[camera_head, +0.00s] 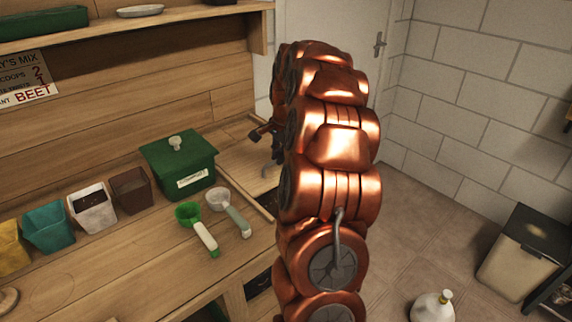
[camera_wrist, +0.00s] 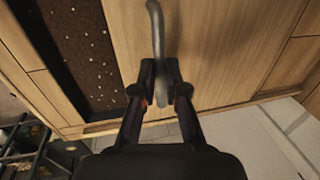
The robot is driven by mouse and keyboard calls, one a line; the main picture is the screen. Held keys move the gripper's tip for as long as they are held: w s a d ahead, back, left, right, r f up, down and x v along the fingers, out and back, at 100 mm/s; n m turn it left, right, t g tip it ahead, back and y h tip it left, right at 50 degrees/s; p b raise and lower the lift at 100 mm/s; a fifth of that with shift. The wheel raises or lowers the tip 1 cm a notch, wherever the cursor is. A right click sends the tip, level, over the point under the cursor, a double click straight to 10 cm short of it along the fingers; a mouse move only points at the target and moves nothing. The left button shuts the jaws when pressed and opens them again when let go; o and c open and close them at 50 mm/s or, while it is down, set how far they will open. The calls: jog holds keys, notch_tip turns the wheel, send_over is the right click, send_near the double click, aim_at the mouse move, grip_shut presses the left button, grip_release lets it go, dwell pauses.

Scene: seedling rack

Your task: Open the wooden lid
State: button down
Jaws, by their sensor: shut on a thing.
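The wooden lid (camera_wrist: 220,45) fills the middle and right of the wrist view, and part of it shows left of my arm in the head view (camera_head: 238,158). Its curved grey metal handle (camera_wrist: 156,22) runs down between my fingers. My gripper (camera_wrist: 160,88) is shut on the handle; in the head view it (camera_head: 276,146) is partly hidden by my copper arm. Beside the lid, an open gap shows dark speckled soil (camera_wrist: 85,45) in a bin. My arm hides the lid's right part in the head view.
On the bench stand a green lidded box (camera_head: 180,163), a brown pot (camera_head: 131,190), a white pot with soil (camera_head: 91,206) and a teal pot (camera_head: 48,229). A green scoop (camera_head: 197,227) and a pale scoop (camera_head: 229,211) lie near the bin.

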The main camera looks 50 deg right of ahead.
jog(key=p, duration=0.2)
send_over(255, 152)
jog(key=shift+s+a, duration=0.1)
jog(key=shift+a, duration=0.05)
dwell(0.3)
jog(key=c, duration=1.2)
grip_release()
jog(key=shift+r, duration=0.1)
notch_tip(255, 152, up, 12)
jog(key=s, duration=0.2)
jog(key=shift+s+f, duration=0.15)
jog(key=shift+f, duration=0.05)
jog(key=shift+a, duration=0.1)
